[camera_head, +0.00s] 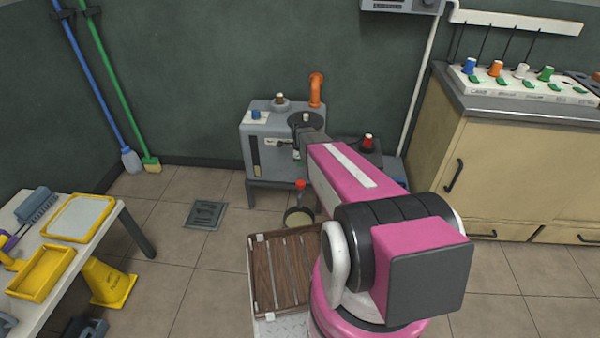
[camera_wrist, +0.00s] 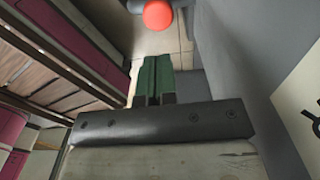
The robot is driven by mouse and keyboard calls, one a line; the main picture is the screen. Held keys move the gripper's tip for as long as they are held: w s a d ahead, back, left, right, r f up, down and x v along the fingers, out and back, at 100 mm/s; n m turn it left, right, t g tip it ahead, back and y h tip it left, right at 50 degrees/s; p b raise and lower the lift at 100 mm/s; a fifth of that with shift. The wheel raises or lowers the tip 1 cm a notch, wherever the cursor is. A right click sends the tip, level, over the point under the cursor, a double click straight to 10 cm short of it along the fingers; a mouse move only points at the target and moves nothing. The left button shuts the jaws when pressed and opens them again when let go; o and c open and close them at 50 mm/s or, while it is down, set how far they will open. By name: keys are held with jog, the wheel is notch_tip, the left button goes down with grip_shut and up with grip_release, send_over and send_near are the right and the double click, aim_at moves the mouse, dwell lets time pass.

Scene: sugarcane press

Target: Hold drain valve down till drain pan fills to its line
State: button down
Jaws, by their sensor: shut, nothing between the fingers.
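The grey press (camera_head: 270,145) stands against the back wall. The drain valve has a red knob (camera_head: 300,184) low on the press front. The knob also shows as a red ball at the top of the wrist view (camera_wrist: 157,14). The drain pan (camera_head: 300,216), a small round vessel with pale contents, sits under the knob; its fill line cannot be made out. My gripper (camera_wrist: 157,60) has green fingers, shut and empty. They point toward the knob, with a gap between them in the wrist view.
A slatted wooden rack (camera_head: 283,270) is in front of the press. A floor drain (camera_head: 206,214) lies left of it. A cabinet (camera_head: 510,165) fills the right.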

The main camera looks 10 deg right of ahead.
notch_tip(320, 180, up, 12)
jog(key=shift+r, duration=0.15)
jog(key=shift+s, duration=0.1)
dwell(1.6)
jog(key=s+a+r+n, duration=0.2)
jog(key=s+n, duration=1.8)
jog(key=n, duration=0.1)
jog(key=shift+s+n, duration=0.3)
jog(key=shift+s, duration=0.1)
